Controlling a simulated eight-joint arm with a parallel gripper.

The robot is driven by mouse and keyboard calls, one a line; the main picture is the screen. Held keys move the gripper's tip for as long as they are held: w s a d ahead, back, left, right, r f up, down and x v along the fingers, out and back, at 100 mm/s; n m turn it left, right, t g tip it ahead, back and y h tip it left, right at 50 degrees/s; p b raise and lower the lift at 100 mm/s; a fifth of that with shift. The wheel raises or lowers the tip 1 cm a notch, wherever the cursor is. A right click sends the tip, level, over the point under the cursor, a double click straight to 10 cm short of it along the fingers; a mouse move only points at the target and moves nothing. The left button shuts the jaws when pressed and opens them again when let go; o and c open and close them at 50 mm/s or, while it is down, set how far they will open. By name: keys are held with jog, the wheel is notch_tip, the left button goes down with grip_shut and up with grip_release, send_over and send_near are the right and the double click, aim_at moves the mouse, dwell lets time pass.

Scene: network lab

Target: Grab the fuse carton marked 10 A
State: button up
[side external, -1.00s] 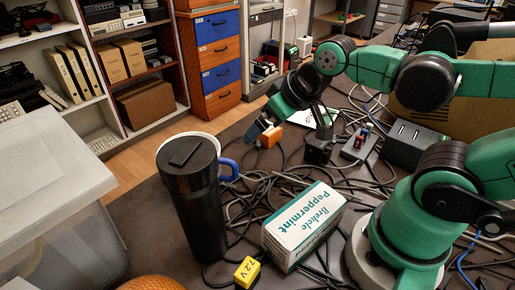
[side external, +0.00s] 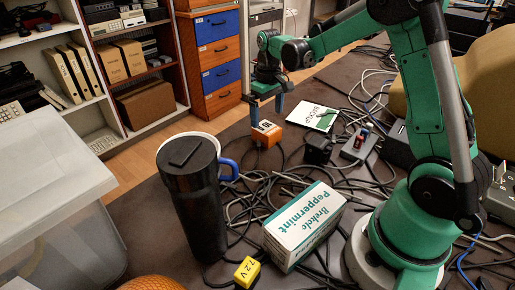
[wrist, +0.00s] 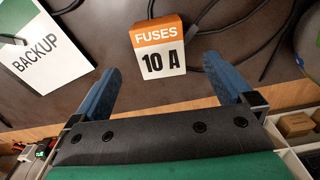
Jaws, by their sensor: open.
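The fuse carton (side external: 266,134) is a small orange and white box on the dark table, near its far edge in the side view. In the wrist view the carton (wrist: 158,47) reads "FUSES 10 A" and lies just beyond the fingertips, roughly centred between them. My gripper (side external: 267,110) points down above the carton in the side view. Its two blue fingers are spread in the wrist view (wrist: 160,72), with nothing between them. I cannot tell whether a finger touches the carton.
A card marked BACKUP (wrist: 38,55) lies beside the carton. A black adapter (side external: 318,149), a grey box with plugs (side external: 360,143) and loose cables are nearby. A peppermint box (side external: 303,226), a black tumbler (side external: 193,205), a mug with blue handle (side external: 229,168) and a yellow block (side external: 247,272) stand nearer the camera.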

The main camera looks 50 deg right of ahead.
aim_at(267, 127)
jog(key=shift+f, duration=2.7)
jog(key=c, duration=1.4)
jog(key=shift+o, duration=0.2)
jog(key=shift+r, duration=0.1)
